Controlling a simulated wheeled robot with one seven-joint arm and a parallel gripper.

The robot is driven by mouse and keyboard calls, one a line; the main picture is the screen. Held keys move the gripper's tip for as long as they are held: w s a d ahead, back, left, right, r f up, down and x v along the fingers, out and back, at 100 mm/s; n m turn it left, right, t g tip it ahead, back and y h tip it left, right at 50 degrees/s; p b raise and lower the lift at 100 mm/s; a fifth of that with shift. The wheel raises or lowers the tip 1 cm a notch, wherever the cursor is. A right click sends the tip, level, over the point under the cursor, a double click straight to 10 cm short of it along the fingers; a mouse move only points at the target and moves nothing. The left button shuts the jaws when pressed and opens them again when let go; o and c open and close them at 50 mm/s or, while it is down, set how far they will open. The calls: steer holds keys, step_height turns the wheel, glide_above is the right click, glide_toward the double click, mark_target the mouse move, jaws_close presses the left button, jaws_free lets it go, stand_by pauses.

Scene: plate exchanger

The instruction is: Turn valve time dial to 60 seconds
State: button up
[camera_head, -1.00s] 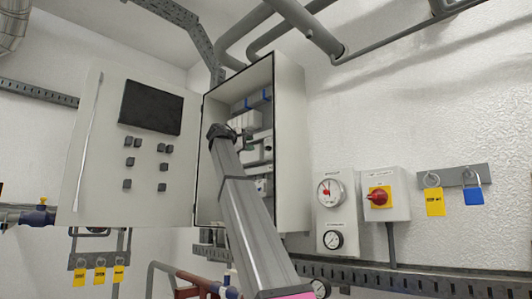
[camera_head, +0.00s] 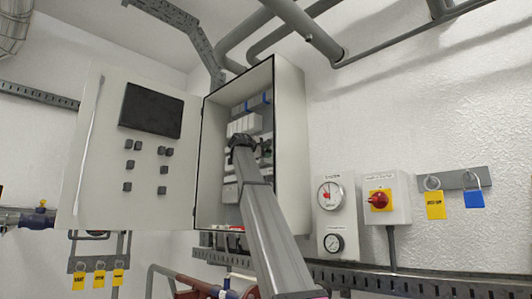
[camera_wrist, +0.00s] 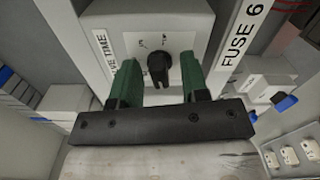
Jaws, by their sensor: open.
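The valve time dial (camera_wrist: 158,70) is a small black knob on a pale grey housing (camera_wrist: 200,20) in the wrist view. Its pointer bar looks roughly upright, and the small scale marks around it are too blurred to read. A partly cut-off label (camera_wrist: 104,52) ending in "TIME" is left of it. My gripper (camera_wrist: 159,62) is open, with one green finger on each side of the dial and visible gaps between fingers and knob. In the head view my gripper (camera_head: 241,146) is inside the open cabinet (camera_head: 291,150), and the dial is hidden there.
A "FUSE 6" label (camera_wrist: 243,36) is on a strip right of the dial. Blue-tabbed parts (camera_wrist: 285,102) sit further right. The cabinet door (camera_head: 105,190) stands open at left. A gauge (camera_head: 330,195) and a red rotary switch (camera_head: 378,200) are on the right wall.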

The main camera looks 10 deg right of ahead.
steer(key=shift+c, duration=0.3)
steer(key=c, duration=0.7)
steer(key=shift+o, duration=0.2)
steer(key=shift+m, duration=0.3)
steer(key=m, duration=0.4)
steer(key=shift+m, duration=2.6)
steer(key=o, duration=0.7)
